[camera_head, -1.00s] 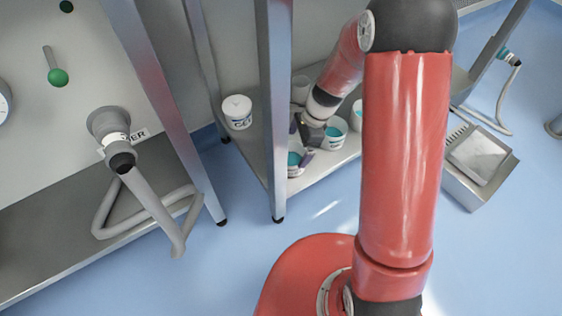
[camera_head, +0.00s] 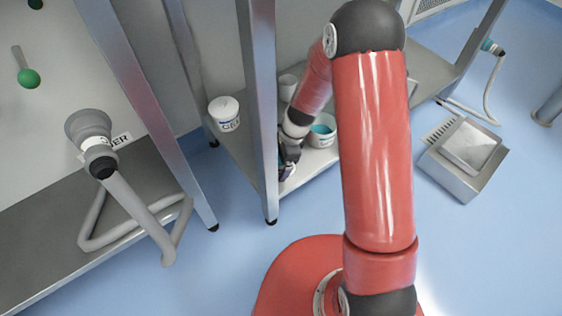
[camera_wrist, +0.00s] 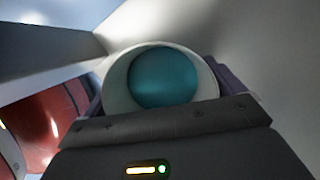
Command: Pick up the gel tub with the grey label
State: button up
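A white tub with teal gel (camera_wrist: 162,78) sits between the fingers of my gripper (camera_wrist: 165,88) in the wrist view. A purple finger stands close on each side of it, and no clear gap shows. Whether the fingers press on it I cannot tell. Its label is not in sight. In the head view my gripper (camera_head: 288,160) is low at the shelf's front edge, beside the steel post, and hides most of this tub. A second tub with teal gel (camera_head: 322,131) stands just right of my wrist, its label not readable.
A lidded white tub with dark lettering (camera_head: 225,113) stands on the shelf (camera_head: 240,158) left of the post (camera_head: 258,110). A plain white cup (camera_head: 288,86) stands further back. The post is close to my gripper. A metal box (camera_head: 462,160) stands on the floor at right.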

jog(key=c, duration=0.7)
jog(key=shift+c, duration=0.2)
